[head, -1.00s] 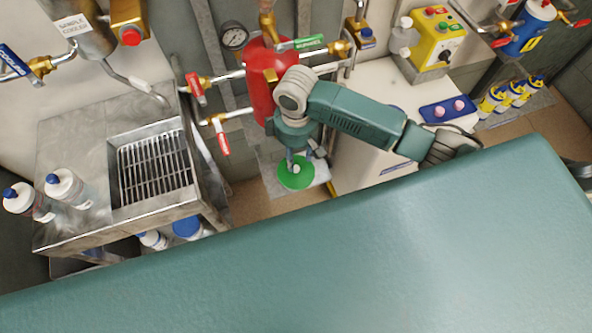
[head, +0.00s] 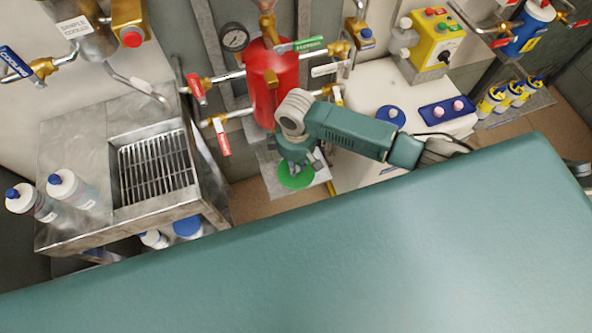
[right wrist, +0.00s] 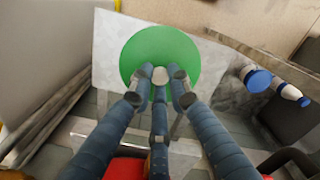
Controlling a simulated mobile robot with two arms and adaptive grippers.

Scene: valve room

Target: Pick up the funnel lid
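The funnel lid (head: 295,183) is a flat green disc lying level below my right gripper, under the red tank. In the right wrist view, the lid (right wrist: 160,45) shows as a full green disc with a pale knob (right wrist: 160,75) near its lower edge. My right gripper (head: 302,166) is right above the lid. Its fingers (right wrist: 160,88) are spread apart around the knob. I cannot tell whether they touch it. The gripper hides the knob in the head view. My left gripper is not in view.
The red tank (head: 272,85) with valves stands close behind my right gripper. A metal sink (head: 155,170) is on the left, with bottles. A white cabinet (head: 370,95) carrying a blue tray (head: 447,111) is on the right. A light plate (head: 268,165) lies under the lid.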

